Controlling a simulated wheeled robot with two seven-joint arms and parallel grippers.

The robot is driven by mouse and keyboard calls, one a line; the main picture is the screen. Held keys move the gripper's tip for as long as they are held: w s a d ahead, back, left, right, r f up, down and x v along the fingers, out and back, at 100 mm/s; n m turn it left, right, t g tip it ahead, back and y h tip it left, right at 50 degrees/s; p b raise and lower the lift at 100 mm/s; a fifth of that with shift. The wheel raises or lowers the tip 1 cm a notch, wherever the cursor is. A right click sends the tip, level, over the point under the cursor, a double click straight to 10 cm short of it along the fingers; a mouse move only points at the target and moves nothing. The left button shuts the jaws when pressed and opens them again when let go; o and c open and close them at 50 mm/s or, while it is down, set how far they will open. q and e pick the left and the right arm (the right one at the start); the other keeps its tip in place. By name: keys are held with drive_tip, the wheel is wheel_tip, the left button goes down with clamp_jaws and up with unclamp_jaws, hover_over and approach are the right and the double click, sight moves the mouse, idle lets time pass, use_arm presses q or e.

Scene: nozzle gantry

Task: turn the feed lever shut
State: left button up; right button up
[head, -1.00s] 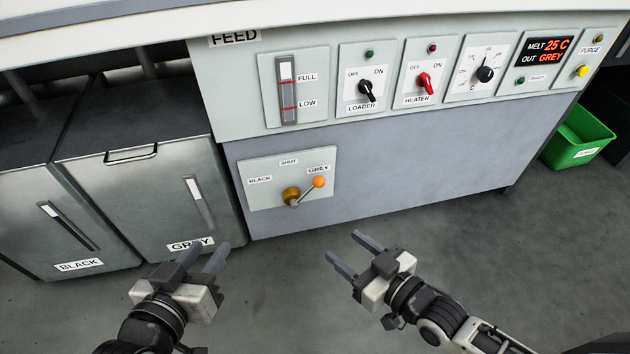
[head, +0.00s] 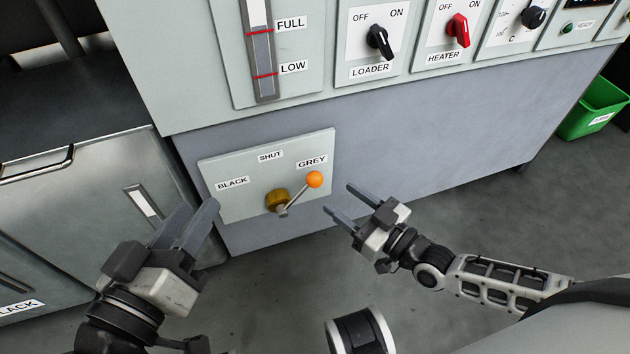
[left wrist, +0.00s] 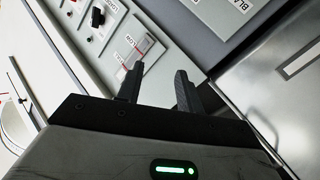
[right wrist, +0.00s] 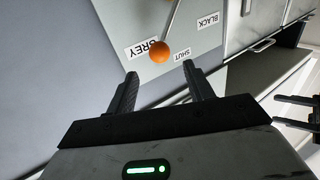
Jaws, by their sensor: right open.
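The feed lever (head: 298,196) is a short metal rod with an orange ball knob (head: 314,179) on a brass hub (head: 277,200). It points up and right toward the GREY label on the plate (head: 230,206); SHUT is at the top middle and BLACK at the left. My right gripper (head: 340,200) is open and empty, just right of the knob and apart from it. In the right wrist view the knob (right wrist: 159,51) shows beyond and between the fingertips. My left gripper (head: 188,215) is open and empty, left of the plate.
Above the lever plate are the level gauge (head: 262,50), the loader switch (head: 380,42) and the heater switch (head: 458,30). Steel hoppers (head: 80,210) stand at the left. A green bin (head: 595,108) stands on the floor at the far right. The panel right of the lever is bare.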

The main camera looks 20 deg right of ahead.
sight(321, 184)
drive_tip(key=b+x, duration=0.2)
drive_tip(key=x, duration=0.5)
drive_tip(key=shift+w+a, duration=0.1)
drive_tip(key=shift+w, duration=0.15)
drive_tip(key=shift+w+a, duration=0.25)
drive_tip(key=shift+w, duration=0.15)
use_arm(q)
drive_tip(key=r+t, duration=0.1)
drive_tip(key=w+r+m, duration=0.1)
drive_tip(key=w+r+t, duration=0.1)
drive_tip(key=shift+a+r+m+t+h, duration=0.2)
drive_tip(key=shift+a+m+t+h, duration=0.1)
drive_tip(key=shift+m+h, duration=0.1)
use_arm(e)
clamp_jaws()
use_arm(q)
drive_tip(key=shift+r, duration=0.15)
use_arm(e)
drive_tip(key=shift+r, duration=0.1)
